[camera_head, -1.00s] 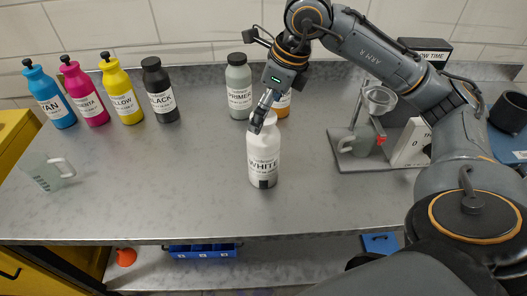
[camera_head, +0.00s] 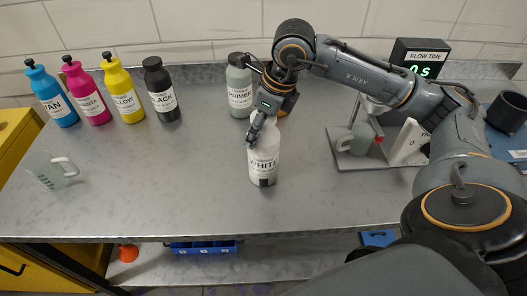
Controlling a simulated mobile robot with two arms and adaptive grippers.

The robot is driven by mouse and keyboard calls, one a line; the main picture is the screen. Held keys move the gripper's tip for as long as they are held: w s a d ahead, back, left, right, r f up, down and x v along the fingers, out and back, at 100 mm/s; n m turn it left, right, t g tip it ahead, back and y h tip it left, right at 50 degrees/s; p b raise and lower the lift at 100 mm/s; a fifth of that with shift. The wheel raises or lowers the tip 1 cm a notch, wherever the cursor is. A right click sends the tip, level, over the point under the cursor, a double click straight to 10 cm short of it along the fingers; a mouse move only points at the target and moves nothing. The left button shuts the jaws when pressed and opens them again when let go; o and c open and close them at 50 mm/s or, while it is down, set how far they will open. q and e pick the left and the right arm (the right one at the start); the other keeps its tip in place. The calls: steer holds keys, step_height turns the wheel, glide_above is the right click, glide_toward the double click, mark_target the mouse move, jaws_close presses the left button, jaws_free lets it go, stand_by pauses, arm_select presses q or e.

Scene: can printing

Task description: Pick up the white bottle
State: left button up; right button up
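The white bottle (camera_head: 264,163), labelled WHITE, stands upright near the middle of the grey metal bench (camera_head: 180,190). My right gripper (camera_head: 254,137) comes down from above and behind, its fingers pointing down at the bottle's top left. The gripper covers part of the bottle's top, and I cannot tell whether the fingers touch it or how far apart they are. My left gripper is not in view.
Cyan (camera_head: 52,96), magenta (camera_head: 86,95), yellow (camera_head: 122,92) and black (camera_head: 161,92) bottles stand back left. A primer bottle (camera_head: 239,88) stands behind my gripper. A clear jug (camera_head: 50,172) is at left. A stand with a grey mug (camera_head: 356,141) and a flow timer (camera_head: 421,58) are at right. The front middle is clear.

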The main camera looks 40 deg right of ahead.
steer(key=c, duration=0.3)
steer(key=shift+r, duration=0.15)
